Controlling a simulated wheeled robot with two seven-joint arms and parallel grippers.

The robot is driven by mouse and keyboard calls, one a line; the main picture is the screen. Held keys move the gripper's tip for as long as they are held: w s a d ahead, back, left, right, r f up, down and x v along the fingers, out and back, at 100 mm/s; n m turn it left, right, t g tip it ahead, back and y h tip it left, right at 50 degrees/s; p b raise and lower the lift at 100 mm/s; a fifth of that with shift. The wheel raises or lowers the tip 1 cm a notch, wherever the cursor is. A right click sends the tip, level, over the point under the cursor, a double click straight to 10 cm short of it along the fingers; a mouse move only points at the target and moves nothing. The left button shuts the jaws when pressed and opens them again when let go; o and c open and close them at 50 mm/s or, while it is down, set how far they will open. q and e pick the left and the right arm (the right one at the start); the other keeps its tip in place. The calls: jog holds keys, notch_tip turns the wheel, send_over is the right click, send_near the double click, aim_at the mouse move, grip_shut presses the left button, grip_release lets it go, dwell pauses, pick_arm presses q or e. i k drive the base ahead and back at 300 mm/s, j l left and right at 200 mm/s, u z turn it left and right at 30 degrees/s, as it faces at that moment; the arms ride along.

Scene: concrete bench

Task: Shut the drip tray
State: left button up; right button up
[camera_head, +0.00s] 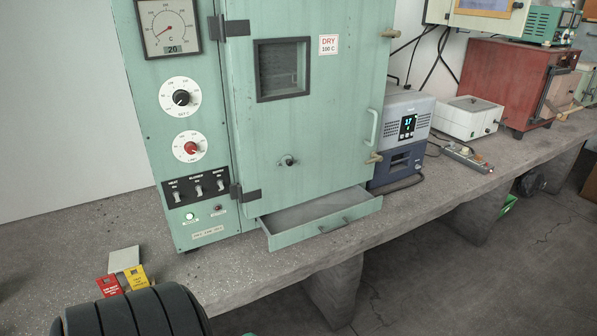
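The drip tray (322,222) is a shallow pale green drawer at the foot of the green oven (180,120). Neither of my grippers shows in this view, and nothing touches the tray.
A blue-grey device (402,135) with a lit display stands right of the tray, close to its end. A white box (467,118) and red oven (505,85) stand farther right. Red and yellow tags (122,280) lie at the left front. The floor before the tray is clear.

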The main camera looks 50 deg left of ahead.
aim_at(326, 214)
jog(key=u, duration=1.35)
